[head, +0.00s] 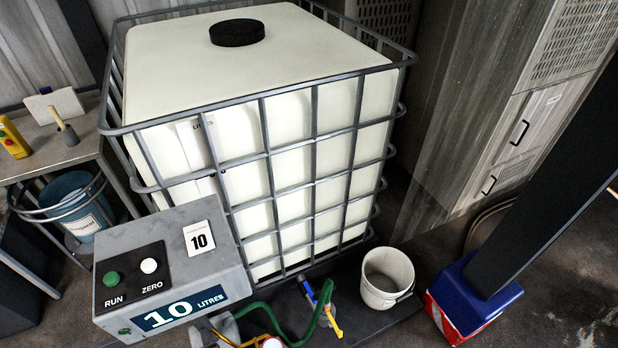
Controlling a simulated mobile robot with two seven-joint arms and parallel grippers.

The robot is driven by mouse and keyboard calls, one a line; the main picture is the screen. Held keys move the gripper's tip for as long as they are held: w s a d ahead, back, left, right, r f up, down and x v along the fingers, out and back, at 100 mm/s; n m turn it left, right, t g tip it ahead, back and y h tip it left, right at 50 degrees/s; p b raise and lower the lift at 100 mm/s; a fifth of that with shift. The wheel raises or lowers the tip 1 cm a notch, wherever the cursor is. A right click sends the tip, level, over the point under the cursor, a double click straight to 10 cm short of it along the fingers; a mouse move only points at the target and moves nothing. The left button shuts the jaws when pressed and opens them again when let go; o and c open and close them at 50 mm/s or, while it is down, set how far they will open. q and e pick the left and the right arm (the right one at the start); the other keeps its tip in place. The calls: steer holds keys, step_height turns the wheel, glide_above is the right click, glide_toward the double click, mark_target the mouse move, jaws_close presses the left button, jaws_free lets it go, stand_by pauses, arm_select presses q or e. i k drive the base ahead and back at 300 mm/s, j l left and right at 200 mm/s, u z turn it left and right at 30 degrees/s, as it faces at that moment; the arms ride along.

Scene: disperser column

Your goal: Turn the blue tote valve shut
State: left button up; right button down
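A white tote (240,60) in a grey wire cage stands in the middle, with a black lid (237,32) on top. At its front foot, near the picture's bottom edge, is a valve with a blue handle (326,291). A green hose (318,312) and a yellow lever (334,322) are close to it. The valve is small and partly covered by the hose, so I cannot tell whether it is open or shut. Neither of my grippers is in view.
A grey control box (225,245) marked 10 LITRES stands front left. A white bucket (387,277) is right of the valve, and a blue-topped box (475,292) is further right. A bench (60,160) and blue bucket (75,205) are at left.

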mark_target(306, 284)
steer(key=l+u, duration=0.3)
steer(key=l, duration=0.3)
steer(key=l+u, duration=0.25)
steer(key=l, duration=0.35)
steer(key=k+l+u, duration=0.15)
steer(key=l+u, duration=0.15)
steer(key=l, duration=0.3)
steer(key=k+j+z, duration=0.15)
steer(key=j, duration=0.2)
steer(key=j+z, duration=0.15)
steer(key=j, duration=0.15)
steer(key=k+j+z, duration=0.2)
steer(key=j, duration=0.15)
steer(key=i+l+u, duration=0.15)
steer(key=i+u, duration=0.25)
steer(key=i+l+u, duration=0.25)
steer(key=i+u, duration=0.15)
steer(key=i+l+u, duration=0.7)
steer(key=l+u, duration=0.15)
